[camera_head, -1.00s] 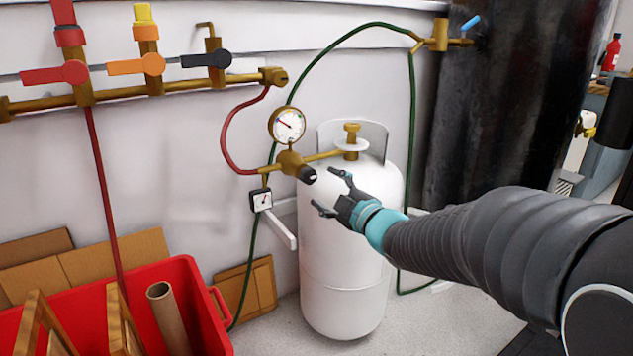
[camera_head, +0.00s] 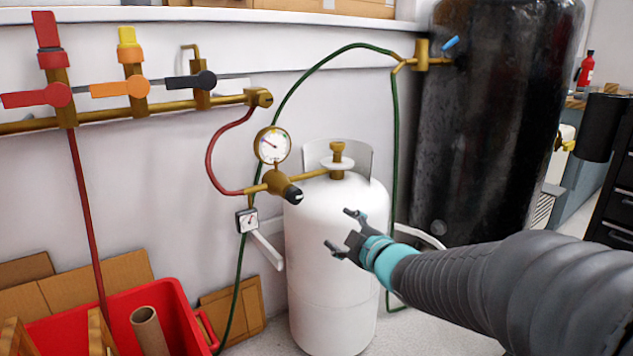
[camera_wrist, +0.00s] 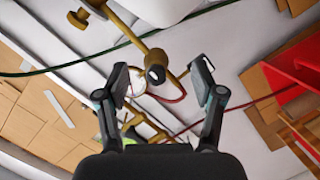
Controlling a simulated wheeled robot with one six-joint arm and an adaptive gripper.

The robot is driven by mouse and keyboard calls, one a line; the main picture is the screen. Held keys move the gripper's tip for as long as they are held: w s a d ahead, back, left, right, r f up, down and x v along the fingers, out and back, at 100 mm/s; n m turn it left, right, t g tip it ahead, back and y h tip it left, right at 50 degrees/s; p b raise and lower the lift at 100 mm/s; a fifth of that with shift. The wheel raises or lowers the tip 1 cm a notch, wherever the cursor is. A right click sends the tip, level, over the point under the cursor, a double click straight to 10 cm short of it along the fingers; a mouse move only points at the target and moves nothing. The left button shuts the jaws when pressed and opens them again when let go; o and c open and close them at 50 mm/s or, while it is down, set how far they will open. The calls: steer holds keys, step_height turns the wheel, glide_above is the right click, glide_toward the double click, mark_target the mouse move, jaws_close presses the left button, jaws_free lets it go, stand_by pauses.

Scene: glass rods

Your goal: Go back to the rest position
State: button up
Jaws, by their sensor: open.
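My gripper (camera_head: 343,234) is open and empty in the head view, its fingers spread in front of the white gas cylinder (camera_head: 325,260). It points left, a little below and to the right of the regulator's black knob (camera_head: 294,195). In the wrist view my gripper (camera_wrist: 160,86) shows both fingers apart with nothing between them. The brass regulator and its black knob (camera_wrist: 156,73) show beyond the fingertips. The pressure gauge (camera_head: 272,145) stands above the regulator, with a red hose and a green hose near it.
A brass manifold pipe (camera_head: 100,118) with red, orange and black valve handles runs along the wall. A red bin (camera_head: 170,300) stands at lower left beside cardboard. A tall black tank (camera_head: 480,130) stands behind my arm. Floor shows around the cylinder.

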steer(key=d+f+m+g+h, duration=0.2)
steer(key=d+f+m+h, duration=0.2)
steer(key=d+f, duration=0.1)
steer(key=s+d+f+m+g+h+p, duration=0.25)
steer(key=s+d+m+g+h, duration=0.35)
steer(key=s, duration=0.5)
steer(key=s+a+r+m+y+p, duration=0.1)
steer(key=s+r+p, duration=0.3)
steer(key=s, duration=0.5)
steer(key=s+r+m+g+y+p, duration=0.1)
steer(key=s+r+m+y+p, duration=0.1)
steer(key=s+r+m+p, duration=0.2)
steer(key=s+r, duration=0.3)
steer(key=s, duration=0.2)
steer(key=shift+a+r, duration=0.35)
steer(key=shift+r, duration=0.05)
